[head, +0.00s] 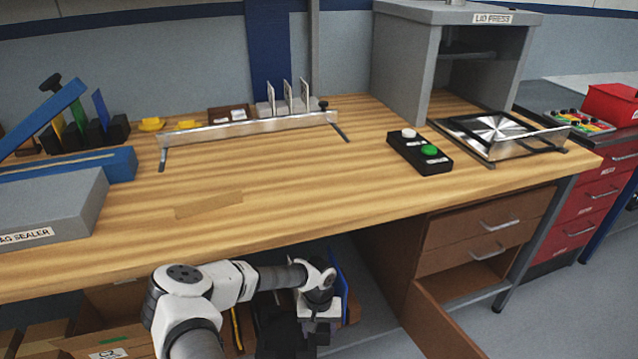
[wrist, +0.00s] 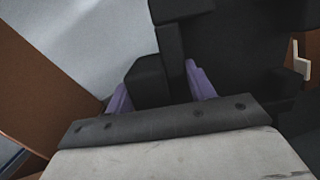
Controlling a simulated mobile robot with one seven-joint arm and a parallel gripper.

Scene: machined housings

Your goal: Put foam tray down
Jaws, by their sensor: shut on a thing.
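In the wrist view, my gripper (wrist: 160,88) shows two purple fingers on either side of a black block-like part. It is shut on this part, which I take to be the foam tray (wrist: 148,80). More black shapes stand beyond and to the right, and I cannot tell where the tray ends. In the head view, my gripper (head: 318,308) is low, below the front edge of the workbench. A dark shape (head: 275,328) beside it may be the tray. My arm hides part of this area, and I cannot tell whether the tray touches anything beneath it.
The workbench (head: 270,205) has a wide clear middle. A button box (head: 420,152), a metal fence (head: 250,128) and the grey sealer (head: 50,215) stand on it. Cardboard boxes (head: 105,340) sit lower left.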

